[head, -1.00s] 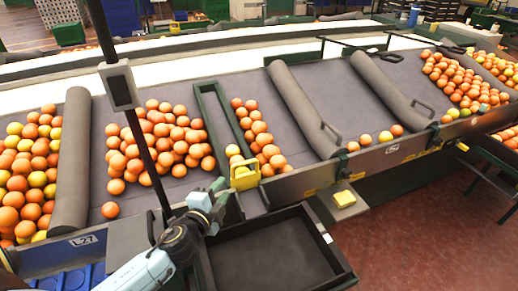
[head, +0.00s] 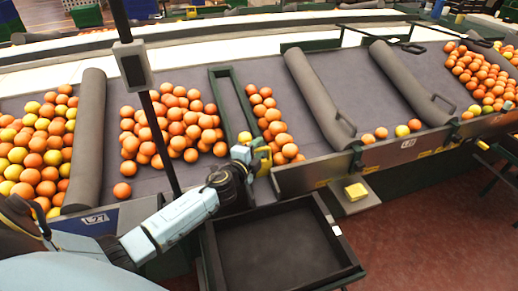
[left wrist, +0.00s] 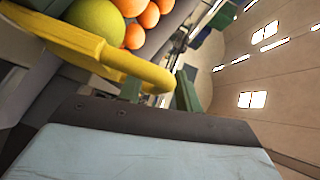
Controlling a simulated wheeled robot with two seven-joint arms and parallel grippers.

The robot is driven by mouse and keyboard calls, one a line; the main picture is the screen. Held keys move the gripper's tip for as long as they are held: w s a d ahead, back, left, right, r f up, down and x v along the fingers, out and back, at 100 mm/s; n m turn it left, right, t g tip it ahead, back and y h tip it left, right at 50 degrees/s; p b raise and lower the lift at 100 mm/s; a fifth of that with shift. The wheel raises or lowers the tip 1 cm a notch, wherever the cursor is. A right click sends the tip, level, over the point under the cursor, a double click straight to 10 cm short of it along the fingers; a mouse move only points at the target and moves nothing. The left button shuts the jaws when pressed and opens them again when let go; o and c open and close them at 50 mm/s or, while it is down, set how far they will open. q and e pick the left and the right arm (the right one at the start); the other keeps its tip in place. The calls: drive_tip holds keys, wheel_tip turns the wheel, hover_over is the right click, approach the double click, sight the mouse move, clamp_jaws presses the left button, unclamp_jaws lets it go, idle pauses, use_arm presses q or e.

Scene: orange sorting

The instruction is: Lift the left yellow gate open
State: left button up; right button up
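The left yellow gate (head: 264,163) stands at the lower end of the narrow green-framed lane, partly hidden by my left gripper (head: 246,150). My left gripper is right at the gate's left side. In the left wrist view the gate's yellow bar (left wrist: 95,52) crosses close in front of the gripper, with its rounded end near the green fingers (left wrist: 158,92). The fingers look apart, with a gap between them; I cannot tell whether they touch the bar. The gate looks down, with oranges (head: 274,125) in the lane behind it. My right gripper is not in view.
An empty black tray (head: 270,250) lies below the gate. A yellow block (head: 356,191) sits on a ledge to the right. Grey padded dividers (head: 318,100) separate the orange piles (head: 170,125). A dark upright post (head: 150,110) stands left of the lane.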

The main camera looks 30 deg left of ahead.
use_arm(q)
drive_tip(key=shift+w, duration=0.55)
clamp_jaws()
